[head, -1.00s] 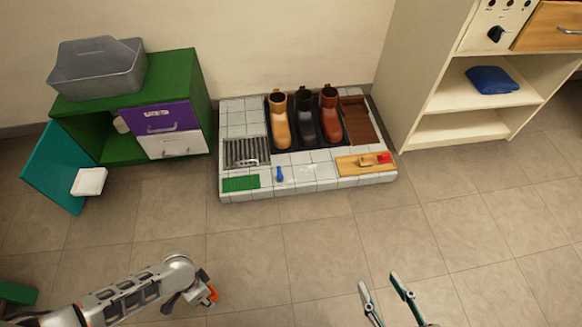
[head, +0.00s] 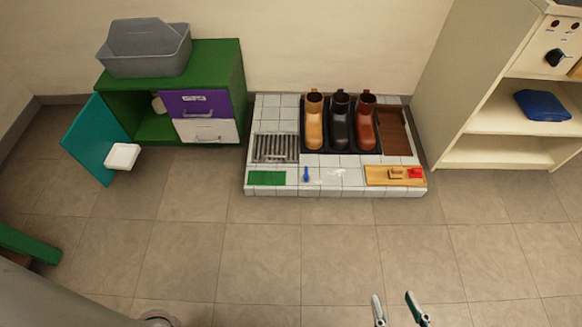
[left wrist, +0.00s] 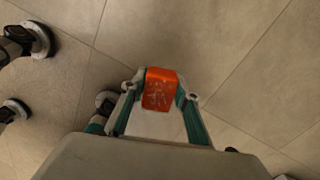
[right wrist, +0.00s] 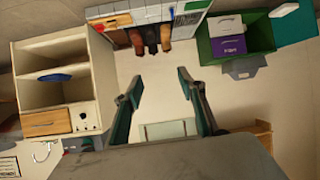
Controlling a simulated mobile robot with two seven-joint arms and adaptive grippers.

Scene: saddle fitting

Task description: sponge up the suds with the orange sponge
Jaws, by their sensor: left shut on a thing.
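The orange sponge (left wrist: 160,88) shows in the left wrist view, with pale marks on its face. My left gripper (left wrist: 158,92) is shut on it and holds it over the floor; neither shows in the head view. A whitish patch, seemingly the suds (head: 335,173), lies on the front tiles of the low tiled platform (head: 350,188) in the head view. My right gripper (head: 397,308) is open and empty at the bottom of the head view, in front of the platform. It also shows open in the right wrist view (right wrist: 157,88).
The platform holds three boots (head: 340,122), a drain grate (head: 275,147), a green pad (head: 267,178), a blue item (head: 306,174) and a wooden board (head: 390,175). A green cabinet (head: 236,95) with an open teal door (head: 92,140) stands left, cream shelves (head: 465,90) right. Floor in front is clear.

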